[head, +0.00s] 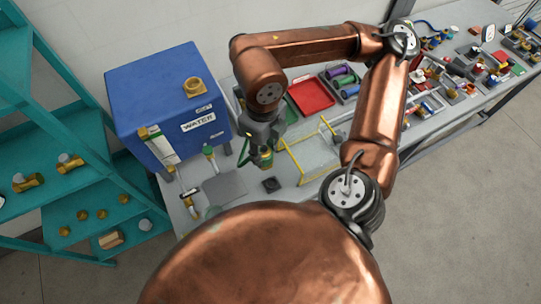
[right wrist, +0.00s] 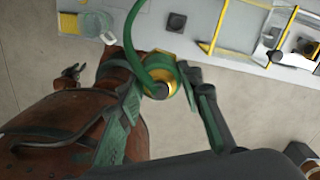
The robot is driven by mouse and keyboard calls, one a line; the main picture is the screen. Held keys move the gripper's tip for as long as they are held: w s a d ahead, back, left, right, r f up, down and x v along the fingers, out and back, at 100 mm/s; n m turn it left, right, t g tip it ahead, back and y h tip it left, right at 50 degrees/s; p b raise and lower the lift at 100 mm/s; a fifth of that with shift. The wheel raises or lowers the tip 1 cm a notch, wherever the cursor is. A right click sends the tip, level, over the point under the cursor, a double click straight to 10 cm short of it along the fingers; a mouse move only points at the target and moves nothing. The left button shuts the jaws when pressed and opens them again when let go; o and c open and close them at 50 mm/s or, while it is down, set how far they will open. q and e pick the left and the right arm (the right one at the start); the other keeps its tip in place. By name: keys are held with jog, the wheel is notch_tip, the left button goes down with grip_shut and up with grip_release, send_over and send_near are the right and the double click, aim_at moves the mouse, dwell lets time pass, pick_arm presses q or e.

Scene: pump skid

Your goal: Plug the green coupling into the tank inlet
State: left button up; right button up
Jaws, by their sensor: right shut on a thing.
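The blue tank (head: 150,95) marked WATER stands at the left end of the bench. A brass fitting (head: 195,88) with a round opening sits on its top and looks like the inlet. My right gripper (head: 264,150) is to the right of the tank, pointing down and shut on the green coupling (head: 265,160). In the right wrist view the coupling (right wrist: 160,80) shows as a green and brass body between the fingers (right wrist: 165,85), with a green hose (right wrist: 133,40) looping from it. The coupling is apart from the fitting. My left gripper is not in view.
The grey bench (head: 225,187) has a small dark block (head: 271,184) and a yellow wire frame (head: 305,150) near the gripper. A red tray (head: 311,95) lies behind. A teal shelf (head: 75,160) with brass fittings stands left of the tank. Crowded bins fill the bench's right part.

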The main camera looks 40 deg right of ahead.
jog(key=w+r+m+p, duration=0.1)
jog(key=w+r+p, duration=0.4)
jog(key=r+p, duration=0.3)
jog(key=w+r+m+p, duration=0.1)
jog(key=w+r+p, duration=0.4)
jog(key=r+p, duration=0.25)
jog(key=w+a+m+p, duration=0.1)
jog(key=w+p, duration=0.1)
jog(key=w, duration=1.9)
jog(key=shift+a+r+m+p, duration=0.3)
jog(key=shift+r+p, duration=0.05)
jog(key=shift+r, duration=0.05)
